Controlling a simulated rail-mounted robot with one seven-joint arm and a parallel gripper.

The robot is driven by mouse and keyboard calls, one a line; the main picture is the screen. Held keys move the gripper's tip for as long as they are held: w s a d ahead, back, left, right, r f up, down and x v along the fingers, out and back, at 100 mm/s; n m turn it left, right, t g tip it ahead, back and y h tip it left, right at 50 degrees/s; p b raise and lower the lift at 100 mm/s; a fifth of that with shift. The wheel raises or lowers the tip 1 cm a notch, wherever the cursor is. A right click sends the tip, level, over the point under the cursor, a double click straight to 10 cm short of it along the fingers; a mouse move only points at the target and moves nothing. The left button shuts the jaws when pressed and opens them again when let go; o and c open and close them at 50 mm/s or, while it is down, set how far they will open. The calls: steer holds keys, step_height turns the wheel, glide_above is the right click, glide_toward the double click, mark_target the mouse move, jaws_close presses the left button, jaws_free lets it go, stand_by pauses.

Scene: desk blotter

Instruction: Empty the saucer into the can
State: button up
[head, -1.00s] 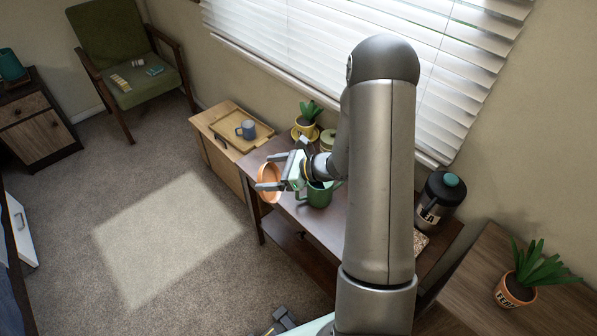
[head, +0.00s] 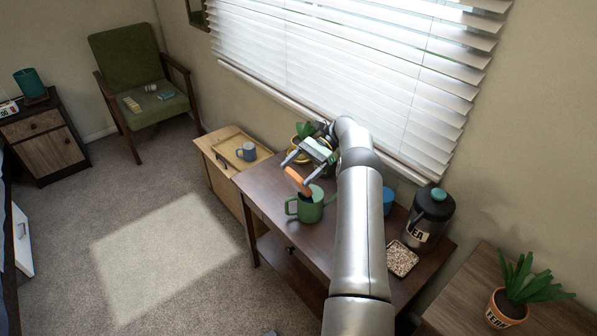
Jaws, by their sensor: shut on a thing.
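The terracotta saucer (head: 298,182) is in my gripper (head: 301,168). It shows as a narrow, steeply tilted orange shape. Its lower end is at the mouth of the green can (head: 310,210), and I cannot tell whether they touch. The can stands upright on the dark brown table, with its handle at the left. My gripper is shut on the saucer, above and behind the can. The inside of the saucer is not visible, nor is any water.
A potted plant (head: 305,130) in a yellow pot is close behind my gripper. A blue cup (head: 388,200), a speckled tray (head: 402,260) and a dark tea flask (head: 430,215) stand right of my arm. The dark table (head: 265,183) is clear left of the can.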

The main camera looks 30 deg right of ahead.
mark_target(292, 176)
steer(key=shift+a+r+h+p, duration=0.2)
steer(key=shift+a+h+p, duration=0.15)
steer(key=shift+p, duration=0.2)
steer(key=shift+s+a+f+h+p, duration=0.15)
steer(key=shift+a+f+h+p, duration=0.05)
steer(key=shift+a+h+p, duration=0.4)
steer(key=shift+s+a+f+t+h, duration=0.15)
steer(key=shift+a+f+t+h, duration=0.2)
steer(key=shift+a+h, duration=0.35)
steer(key=shift+s+a+f+h+b, duration=0.1)
steer(key=shift+a+f+h+b, duration=0.7)
steer(key=shift+h, duration=0.35)
steer(key=shift+s+a+f+t+h+b, duration=0.1)
steer(key=shift+a+f+t+h+b, duration=0.3)
steer(key=shift+f+h+b, duration=0.8)
steer(key=shift+s+a+f+t+h+b, duration=0.15)
steer(key=shift+a+f+h+b, duration=0.5)
steer(key=shift+f+h+b, duration=0.5)
steer(key=shift+s+a+f+t+h+b, duration=0.1)
steer(key=shift+a+f+t+h+b, duration=0.3)
steer(key=shift+f+h+b, duration=0.8)
steer(key=shift+a+r+h, duration=0.1)
steer(key=shift+r+h, duration=0.2)
steer(key=shift+h, duration=0.05)
